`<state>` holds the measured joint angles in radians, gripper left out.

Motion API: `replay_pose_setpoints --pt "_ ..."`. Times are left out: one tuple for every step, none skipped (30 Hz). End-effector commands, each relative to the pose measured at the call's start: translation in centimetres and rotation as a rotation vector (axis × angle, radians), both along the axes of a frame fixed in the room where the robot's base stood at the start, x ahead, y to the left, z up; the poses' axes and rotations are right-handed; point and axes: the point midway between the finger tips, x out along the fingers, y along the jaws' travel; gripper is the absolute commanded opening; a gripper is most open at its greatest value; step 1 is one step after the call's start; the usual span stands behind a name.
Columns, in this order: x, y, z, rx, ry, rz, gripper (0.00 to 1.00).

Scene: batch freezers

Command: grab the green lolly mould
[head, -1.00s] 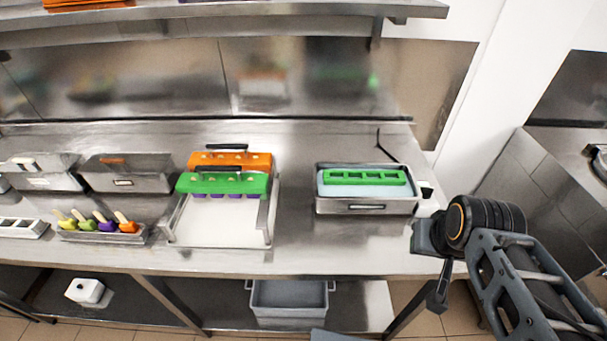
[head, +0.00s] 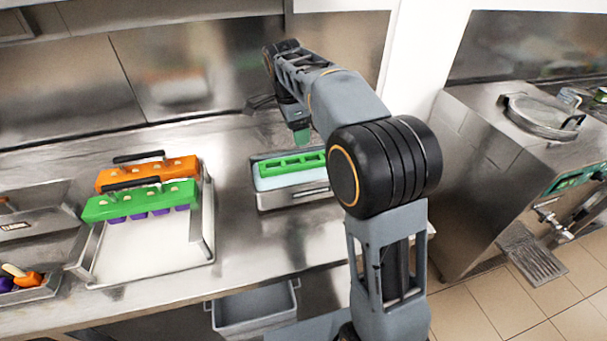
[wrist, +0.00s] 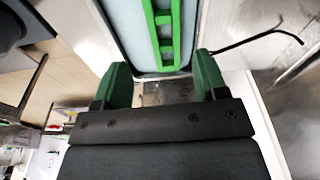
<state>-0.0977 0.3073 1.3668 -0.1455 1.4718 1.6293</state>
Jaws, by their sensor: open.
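A green lolly mould (head: 292,164) with a row of open slots sits in a steel bath of pale blue liquid (head: 290,198) on the counter. My arm hides its right end in the head view. In the wrist view the mould (wrist: 163,35) runs up and down at the top centre. My gripper (wrist: 162,82) is open and empty, its two green fingers apart, with the near end of the mould and bath beyond the gap. In the head view my gripper (head: 301,137) hangs just behind and above the bath.
Left of the bath, a green bar (head: 140,201) with a black handle and purple pieces below stands on a white-bottomed tray (head: 150,252), with an orange bar (head: 148,173) behind. A steel machine (head: 500,140) stands right. A black bent rod (wrist: 255,38) juts beside the bath.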

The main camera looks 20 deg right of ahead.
Motion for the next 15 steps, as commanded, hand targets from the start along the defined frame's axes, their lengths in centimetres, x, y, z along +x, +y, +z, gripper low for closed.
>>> replay_pose_setpoints --pt "0.4 0.0 -0.8 -0.003 0.005 -0.025 0.66" --pt "0.5 -0.1 -1.2 -0.004 0.006 -0.036 0.66" --pt "0.5 -0.2 -1.9 -0.006 0.008 -0.048 0.66" --pt "0.6 -0.3 -2.4 -0.006 0.008 -0.053 0.66" --pt "0.6 -0.4 -3.0 -0.007 0.008 -0.056 0.66" --pt "0.6 -0.6 -3.7 -0.007 0.008 -0.057 0.66" --pt "0.6 -0.7 -4.2 -0.007 0.008 -0.057 0.66" --pt "0.6 -0.8 -4.7 -0.007 0.008 -0.057 0.66" --pt "0.6 -0.9 -5.4 -0.007 0.008 -0.057 0.66" --pt "0.6 -0.9 -5.9 -0.006 0.008 -0.057 0.66" --pt "0.6 -1.0 -6.3 -0.006 0.007 -0.057 0.66" --pt "0.6 -1.1 -6.8 -0.006 0.007 -0.056 0.66" --pt "0.6 -1.2 -7.2 -0.006 0.007 -0.056 0.66" --pt "0.6 -1.2 -7.5 -0.006 0.006 -0.056 0.66" --pt "0.6 -1.3 -7.8 -0.006 0.005 -0.055 0.66"
